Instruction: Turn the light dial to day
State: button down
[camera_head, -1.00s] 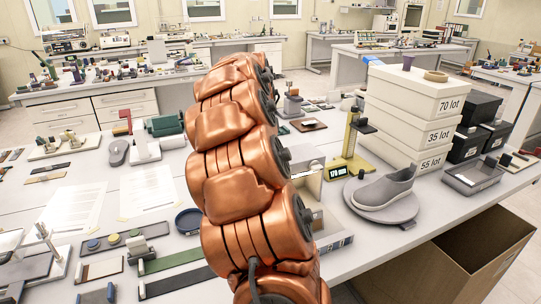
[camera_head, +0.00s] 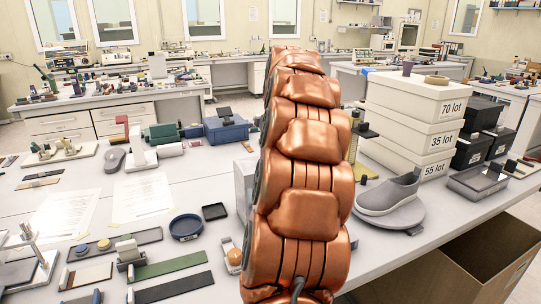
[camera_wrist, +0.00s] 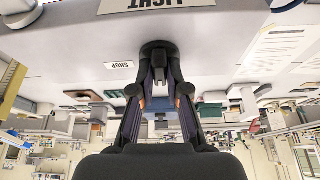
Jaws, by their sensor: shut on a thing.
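In the wrist view, which is upside down, the dark round light dial (camera_wrist: 158,46) sits on a pale grey panel (camera_wrist: 70,35). My gripper (camera_wrist: 159,74) is shut on the dial, with a finger on each side. A white label reading LIGHT (camera_wrist: 157,4) is above the dial in the picture, and a label reading SHOP (camera_wrist: 119,65) is to its left. No label reading day shows. In the head view my copper-coloured arm hides my gripper and the dial.
A grey shoe (camera_head: 389,194) stands on a round grey plate (camera_head: 405,217) right of my arm. Stacked white boxes (camera_head: 407,133) stand behind it. A blue device (camera_head: 226,131) and a blue round dish (camera_head: 186,227) are left. An open cardboard box (camera_head: 480,265) stands at front right.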

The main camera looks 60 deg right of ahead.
jog(key=shift+s+n, duration=0.15)
jog(key=shift+n, duration=0.15)
jog(key=c, duration=1.2)
grip_release()
jog(key=shift+o, duration=0.2)
jog(key=shift+r, duration=0.1)
jog(key=shift+a+r, duration=0.1)
jog(key=shift+r, duration=0.3)
jog(key=v, duration=1.1)
jog(key=shift+s, duration=0.15)
